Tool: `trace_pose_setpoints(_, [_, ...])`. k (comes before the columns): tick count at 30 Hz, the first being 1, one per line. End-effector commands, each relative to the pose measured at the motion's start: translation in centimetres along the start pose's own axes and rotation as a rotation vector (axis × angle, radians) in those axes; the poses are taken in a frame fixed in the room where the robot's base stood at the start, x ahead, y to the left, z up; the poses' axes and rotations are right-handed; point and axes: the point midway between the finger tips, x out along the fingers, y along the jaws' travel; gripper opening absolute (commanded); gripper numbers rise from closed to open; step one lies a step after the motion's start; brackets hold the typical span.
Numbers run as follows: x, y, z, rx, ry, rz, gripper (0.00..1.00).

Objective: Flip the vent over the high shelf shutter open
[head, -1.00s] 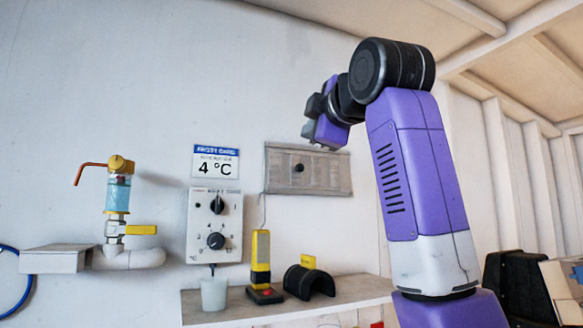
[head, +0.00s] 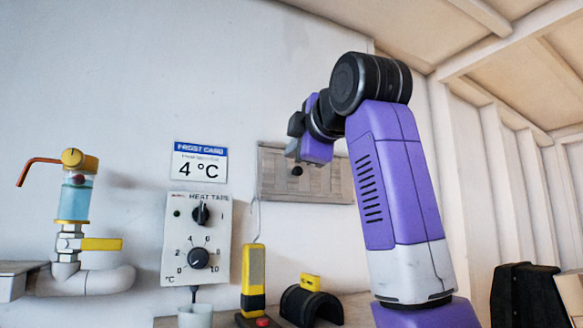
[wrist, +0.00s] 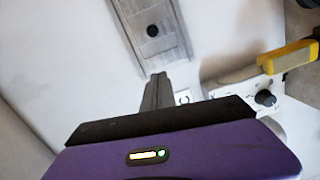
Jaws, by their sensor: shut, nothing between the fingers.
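The vent shutter (head: 325,182) is a grey wood-look panel with a dark round knob (head: 297,170), flat against the wall above the shelf. It looks closed. In the wrist view the shutter (wrist: 164,47) lies ahead at the top, with its knob (wrist: 152,30) in its middle. My gripper (head: 293,148) is shut and empty. In the head view it overlaps the shutter's upper left part. In the wrist view my fingertips (wrist: 160,77) point at the shutter's near end and look apart from it.
Left of the shutter are a heat control box (head: 198,238) and a 4 °C sign (head: 200,162). On the shelf stand a yellow-black tool (head: 253,280), a black arched piece (head: 310,305) and a white cup (head: 195,316). A valve pipe (head: 75,245) is far left.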

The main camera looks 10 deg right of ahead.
Motion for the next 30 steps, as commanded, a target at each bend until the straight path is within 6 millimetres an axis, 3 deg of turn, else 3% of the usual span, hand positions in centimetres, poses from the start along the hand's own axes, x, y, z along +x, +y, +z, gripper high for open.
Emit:
trace_pose_setpoints(8, [2.4, 0.2, -0.1, 0.002, 0.001, -0.004, 0.0])
trace_pose_setpoints(20, [10.1, 0.4, -0.1, 0.001, 0.0, -0.004, 0.0])
trace_pose_setpoints(24, [10.6, 0.2, 2.1, 0.003, -0.002, -0.001, 0.0])
trace_pose_setpoints(30, [10.9, 0.1, 3.6, 0.001, 0.0, -0.001, 0.0])
